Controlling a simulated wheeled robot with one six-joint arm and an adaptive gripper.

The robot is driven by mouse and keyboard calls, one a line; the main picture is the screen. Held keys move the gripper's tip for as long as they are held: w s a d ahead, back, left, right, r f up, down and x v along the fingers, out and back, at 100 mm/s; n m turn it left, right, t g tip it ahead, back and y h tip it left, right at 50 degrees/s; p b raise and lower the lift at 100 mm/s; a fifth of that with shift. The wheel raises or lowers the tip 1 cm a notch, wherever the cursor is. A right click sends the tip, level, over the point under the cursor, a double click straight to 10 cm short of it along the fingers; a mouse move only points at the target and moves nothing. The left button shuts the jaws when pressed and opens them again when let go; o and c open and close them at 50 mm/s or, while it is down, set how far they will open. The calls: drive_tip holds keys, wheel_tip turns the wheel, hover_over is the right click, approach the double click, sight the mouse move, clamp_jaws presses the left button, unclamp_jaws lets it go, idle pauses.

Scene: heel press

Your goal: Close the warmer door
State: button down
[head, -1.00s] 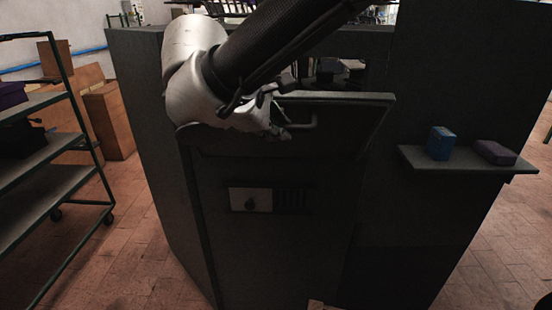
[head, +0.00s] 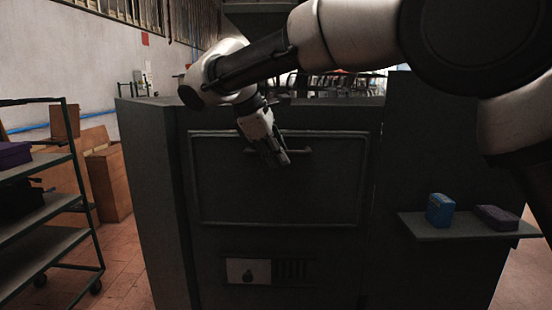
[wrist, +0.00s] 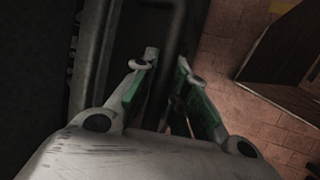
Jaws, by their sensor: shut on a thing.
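The warmer door (head: 280,195) is a dark panel with a raised rim on the front of the dark grey warmer cabinet (head: 160,200). It stands upright and looks flush with the cabinet front; no gap shows around it. Its bar handle (head: 305,151) runs across near the top edge. My gripper (head: 281,160) points down at the left half of the handle, shut on it. In the wrist view the dark handle bar (wrist: 160,45) runs between the two green-padded fingers. The fingers hide part of the handle.
A control panel with a knob (head: 248,271) sits below the door. A side shelf (head: 450,232) at the right holds a blue box (head: 440,210) and a purple box (head: 497,217). A wheeled rack (head: 50,210) stands at the left near brown boxes (head: 108,185).

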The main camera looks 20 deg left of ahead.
drive_tip(key=shift+w+r, duration=0.2)
drive_tip(key=c, duration=1.4)
unclamp_jaws()
drive_tip(key=shift+f, duration=0.1)
drive_tip(key=v, duration=1.2)
